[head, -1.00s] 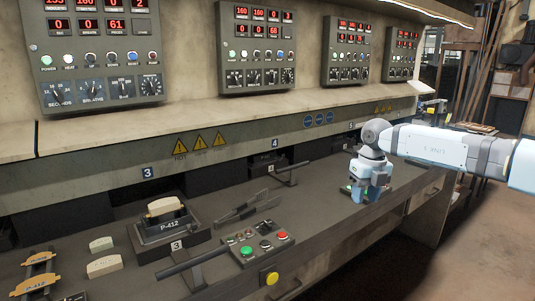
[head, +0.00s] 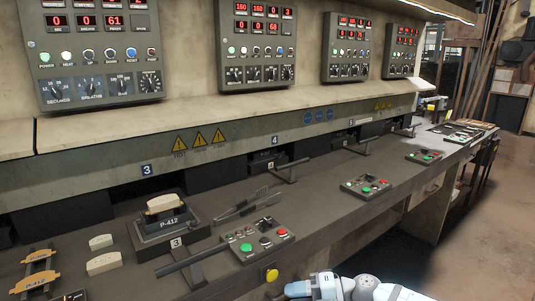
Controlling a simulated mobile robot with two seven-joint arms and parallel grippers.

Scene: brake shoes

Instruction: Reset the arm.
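My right arm is low at the bottom edge of the head view, right of the middle. Its gripper (head: 298,289) points left and is cut off by the lower frame edge, so I cannot tell whether it is open or shut. It is in front of the bench's front edge, below the yellow button (head: 270,274). Nothing shows in it. My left arm and gripper are not in view.
The dark bench (head: 330,215) carries a near button box (head: 257,241), a farther button box (head: 366,187), a P-412 mould (head: 168,222) with a pale block on top, loose pale blocks (head: 104,263) and tongs (head: 247,204). Bar handles stick out. Floor (head: 480,245) is clear at right.

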